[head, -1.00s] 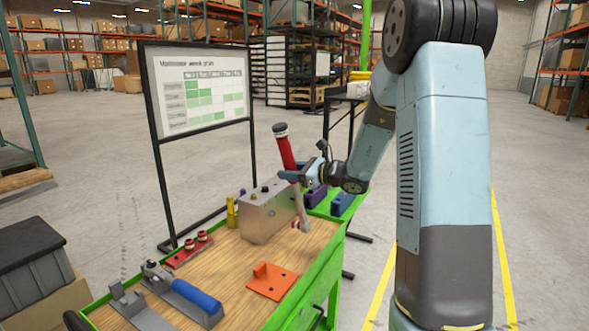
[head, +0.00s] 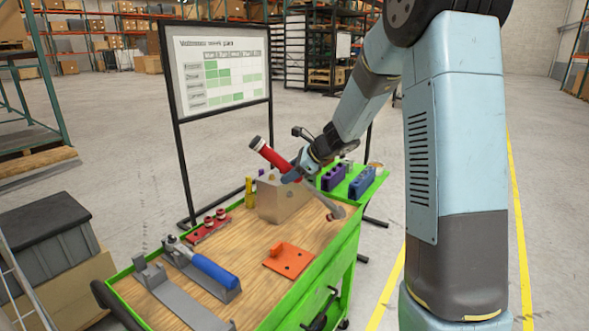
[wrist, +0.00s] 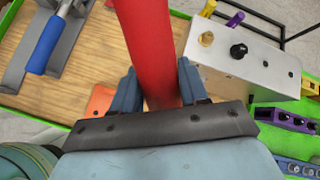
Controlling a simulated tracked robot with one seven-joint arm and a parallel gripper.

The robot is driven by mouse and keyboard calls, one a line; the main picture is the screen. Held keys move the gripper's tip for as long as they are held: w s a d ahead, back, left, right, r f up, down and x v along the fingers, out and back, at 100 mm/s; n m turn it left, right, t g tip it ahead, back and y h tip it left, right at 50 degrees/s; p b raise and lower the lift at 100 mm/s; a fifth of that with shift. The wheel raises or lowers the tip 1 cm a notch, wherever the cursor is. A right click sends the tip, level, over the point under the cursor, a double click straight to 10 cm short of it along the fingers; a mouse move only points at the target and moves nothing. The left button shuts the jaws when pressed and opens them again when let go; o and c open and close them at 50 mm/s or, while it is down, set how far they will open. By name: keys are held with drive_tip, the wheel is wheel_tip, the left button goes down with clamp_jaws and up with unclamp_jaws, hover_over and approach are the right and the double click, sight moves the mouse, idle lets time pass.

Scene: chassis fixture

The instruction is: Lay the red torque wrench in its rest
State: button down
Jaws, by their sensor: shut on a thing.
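The red torque wrench (head: 275,157) is held in the air above the cart's far right part. It is tilted, with its black-capped handle end up to the left and its grey shaft down to the right. My gripper (head: 300,172) is shut on its red handle. In the wrist view the red handle (wrist: 150,45) passes between the fingers of my gripper (wrist: 158,90). A grey rest (head: 175,297) at the cart's near left is empty. Beside it, a blue-handled wrench (head: 214,271) lies in a similar grey rest. The wrench's grey head end is small in the head view.
An orange bracket (head: 289,260) lies on the wooden top (head: 245,240). A red plate with knobs (head: 208,226) lies farther left. The cart has a raised green rim (head: 318,283).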

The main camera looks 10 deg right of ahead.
drive_tip(key=a+f+n+g+h, duration=0.3)
drive_tip(key=a+f+g+h, duration=0.2)
drive_tip(key=a+f+h, duration=0.2)
drive_tip(key=shift+s+a+f+g+h, duration=0.15)
drive_tip(key=shift+a+f+g+h, duration=0.15)
drive_tip(key=shift+a+f, duration=0.3)
idle(0.9)
drive_tip(key=shift+s, duration=0.15)
idle(0.3)
